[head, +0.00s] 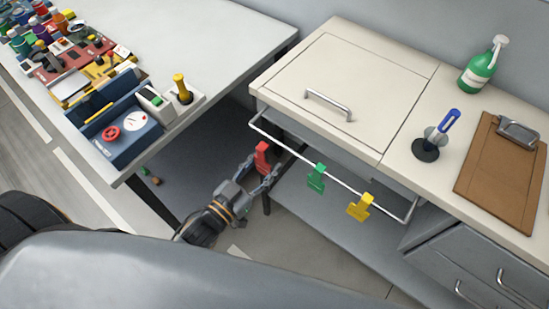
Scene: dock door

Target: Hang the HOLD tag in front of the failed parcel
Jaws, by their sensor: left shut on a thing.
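My left gripper (266,177) is shut on a red tag (262,156) near the left end of a white rail (284,141). Whether the red tag still touches the rail cannot be told. A green tag (316,178) and a yellow tag (361,206) hang on the rail to the right of it. No lettering is readable on the tags, so I cannot tell by print which is the HOLD tag. No parcel is in view. My right gripper is not in view.
The rail runs along the front of a cream counter with a handled lid (328,105). A cluttered grey table (205,55) stands left.

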